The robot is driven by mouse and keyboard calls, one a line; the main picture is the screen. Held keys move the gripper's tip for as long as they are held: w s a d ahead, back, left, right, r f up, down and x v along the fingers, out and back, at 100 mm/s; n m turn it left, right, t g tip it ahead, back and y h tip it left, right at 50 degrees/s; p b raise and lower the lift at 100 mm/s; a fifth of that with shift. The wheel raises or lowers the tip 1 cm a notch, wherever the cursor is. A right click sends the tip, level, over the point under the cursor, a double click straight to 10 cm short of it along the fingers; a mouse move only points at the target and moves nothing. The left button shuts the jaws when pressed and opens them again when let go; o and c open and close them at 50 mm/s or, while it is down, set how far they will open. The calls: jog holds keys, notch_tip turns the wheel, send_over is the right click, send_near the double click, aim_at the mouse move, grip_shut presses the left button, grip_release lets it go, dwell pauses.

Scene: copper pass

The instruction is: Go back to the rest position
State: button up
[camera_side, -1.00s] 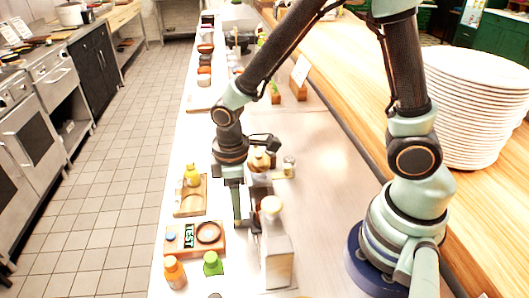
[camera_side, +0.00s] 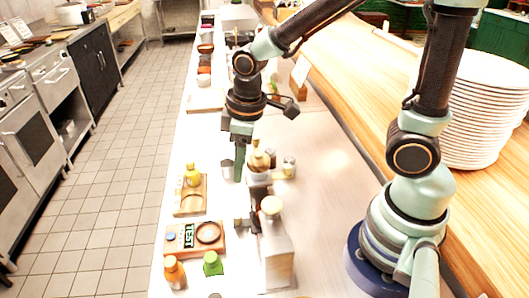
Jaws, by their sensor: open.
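My gripper (camera_side: 240,165) points down above the white counter (camera_side: 325,200), in the middle of the picture. It is open, and I see nothing held between its fingers. It hangs above and behind a dark holder with bottles. A bottle with a tan cap (camera_side: 258,156) stands just to the right of the fingers. The gap between fingers and bottle is hard to judge from this side.
A yellow bottle (camera_side: 193,176) stands on a wooden tray. Stacked plates (camera_side: 487,110) are at right.

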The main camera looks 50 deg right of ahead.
jog(key=s+d+r+m+t, duration=0.3)
jog(key=d+r+m, duration=0.3)
jog(key=r, duration=0.5)
jog(key=shift+s+d+t, duration=0.3)
jog(key=shift+d+t, duration=0.2)
jog(key=shift+d, duration=0.25)
